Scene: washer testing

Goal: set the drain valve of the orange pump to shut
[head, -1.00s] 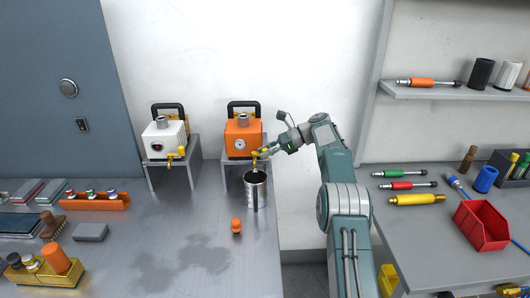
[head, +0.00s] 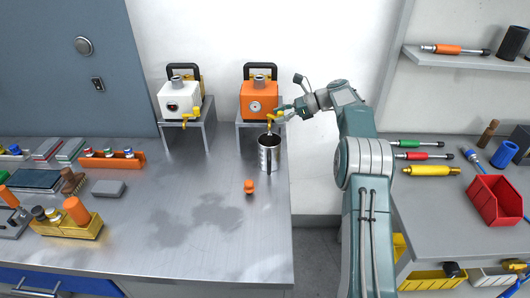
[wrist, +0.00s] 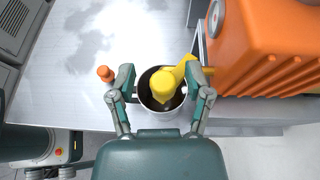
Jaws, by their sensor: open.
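The orange pump (head: 259,102) stands on a small metal stand at the back of the bench. Its yellow drain valve (head: 270,123) sticks out low at the front right. My gripper (head: 281,113) is at this valve, on its right side in the head view. In the wrist view, my gripper (wrist: 161,76) is open.
A white pump (head: 180,101) with its own yellow valve stands to the left. A small orange stopper (head: 249,187) lies on the bench (head: 180,235) in front of the can. The bench's right edge is close to the can. The orange body is close beside my gripper's right finger.

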